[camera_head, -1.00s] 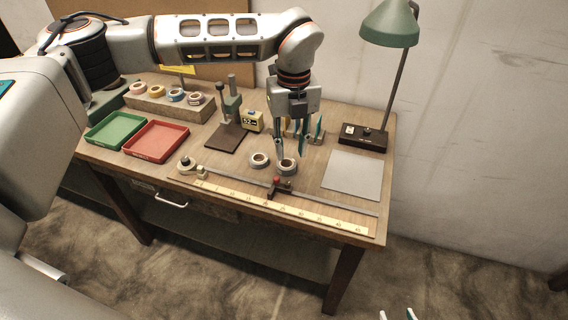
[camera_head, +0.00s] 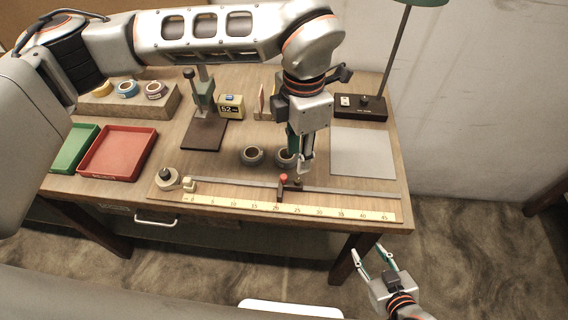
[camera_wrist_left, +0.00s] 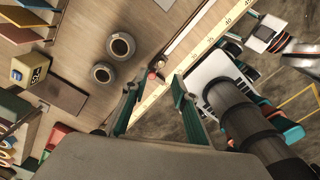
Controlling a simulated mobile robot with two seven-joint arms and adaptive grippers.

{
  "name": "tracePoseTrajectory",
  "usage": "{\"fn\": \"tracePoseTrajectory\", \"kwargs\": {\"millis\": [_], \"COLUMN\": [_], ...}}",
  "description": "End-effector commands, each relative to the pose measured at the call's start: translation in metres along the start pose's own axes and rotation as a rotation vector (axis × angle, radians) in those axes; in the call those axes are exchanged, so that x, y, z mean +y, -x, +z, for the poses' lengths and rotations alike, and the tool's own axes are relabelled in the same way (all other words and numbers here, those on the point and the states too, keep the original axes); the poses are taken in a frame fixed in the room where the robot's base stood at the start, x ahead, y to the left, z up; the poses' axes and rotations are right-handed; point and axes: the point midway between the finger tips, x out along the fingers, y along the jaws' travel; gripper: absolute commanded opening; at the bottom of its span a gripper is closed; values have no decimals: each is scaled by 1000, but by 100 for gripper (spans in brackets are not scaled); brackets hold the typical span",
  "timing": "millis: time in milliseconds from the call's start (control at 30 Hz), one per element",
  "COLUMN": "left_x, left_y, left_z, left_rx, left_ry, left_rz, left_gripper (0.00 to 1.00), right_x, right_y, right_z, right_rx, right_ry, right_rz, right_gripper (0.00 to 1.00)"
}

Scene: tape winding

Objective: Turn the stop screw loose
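The stop screw (camera_head: 283,178) has a red knob and sits on the dark stop block (camera_head: 280,193) on the metal rail, above the yellow ruler (camera_head: 320,212). My left gripper (camera_head: 302,168) hangs above the bench, close behind and to the right of the knob in the head view. In the left wrist view its fingers (camera_wrist_left: 155,98) are apart and empty, and the stop (camera_wrist_left: 157,70) shows near the gap between them. Whether a finger touches the knob is not clear. My right gripper (camera_head: 373,256) is open and empty, off the bench's front edge.
Two grey tape rolls (camera_head: 252,156) lie behind the rail, one partly hidden by my left gripper. Red tray (camera_head: 118,153), small press (camera_head: 205,130) and grey pad (camera_head: 363,153) stand around. The bench front is clear.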

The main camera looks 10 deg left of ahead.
Motion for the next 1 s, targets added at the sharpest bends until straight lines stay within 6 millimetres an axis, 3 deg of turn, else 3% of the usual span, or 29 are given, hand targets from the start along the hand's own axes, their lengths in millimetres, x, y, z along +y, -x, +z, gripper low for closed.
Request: {"fn": "tracePoseTrajectory", "kwargs": {"millis": [233,700,1000], "left_x": [-6,-6,-5], "left_y": [-12,-74,-79], "left_z": [1,1,2], "left_rx": [-1,-1,-3], "left_ry": [-56,-51,-51], "left_rz": [-3,-3,0], "left_gripper": [28,28,28], "right_x": [1,2,2], "right_y": [1,4,4], "right_z": [0,-3,-3], "right_rx": [-2,-2,-2], "right_ry": [2,5,4], "right_rz": [0,1,1], "right_gripper": [40,40,40]}}
